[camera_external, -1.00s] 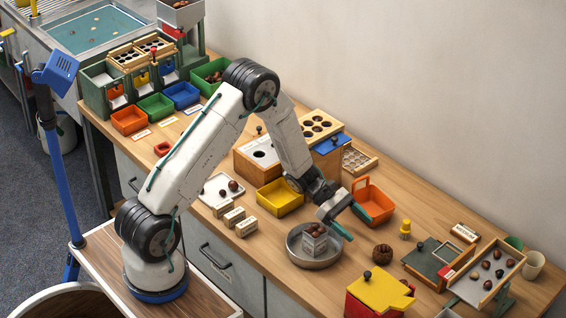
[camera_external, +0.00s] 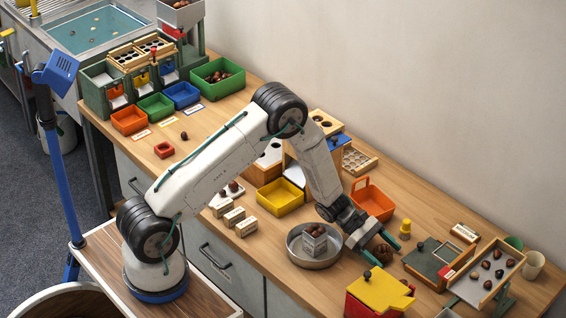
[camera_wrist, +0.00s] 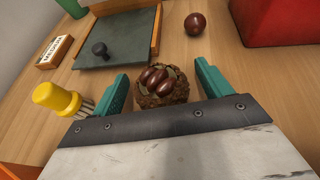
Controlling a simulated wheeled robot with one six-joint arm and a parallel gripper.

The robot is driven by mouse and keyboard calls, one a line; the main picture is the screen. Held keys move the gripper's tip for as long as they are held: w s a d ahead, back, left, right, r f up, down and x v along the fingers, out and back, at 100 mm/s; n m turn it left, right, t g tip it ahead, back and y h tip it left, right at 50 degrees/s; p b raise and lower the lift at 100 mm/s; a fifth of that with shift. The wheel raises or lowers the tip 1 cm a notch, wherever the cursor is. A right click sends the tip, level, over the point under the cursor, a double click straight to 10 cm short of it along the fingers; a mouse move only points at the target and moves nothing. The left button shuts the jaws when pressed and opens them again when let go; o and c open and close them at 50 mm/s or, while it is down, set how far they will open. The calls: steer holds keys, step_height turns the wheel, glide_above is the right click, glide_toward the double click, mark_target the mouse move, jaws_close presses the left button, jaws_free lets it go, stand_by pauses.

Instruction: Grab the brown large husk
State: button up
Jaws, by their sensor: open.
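The large brown husk (camera_wrist: 150,98) is a rough, round cup on the wooden table with several glossy chestnuts inside. In the external view the husk (camera_external: 386,250) is partly covered by my gripper. My gripper (camera_wrist: 161,76) is open, with one teal finger on each side of the husk in the wrist view. A gap shows between the husk and the right finger; the left finger is close to it. I cannot tell whether they touch. In the external view my gripper (camera_external: 380,249) is low over the husk, to the right of the round metal pan.
A green-grey board with a black knob (camera_wrist: 118,52) lies beyond. A loose chestnut (camera_wrist: 196,23) and a red box (camera_wrist: 275,20) are at the upper right. The metal pan (camera_external: 298,257) holds a small box of chestnuts.

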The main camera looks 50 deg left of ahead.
steer(key=c, duration=1.1)
steer(key=shift+r, duration=0.1)
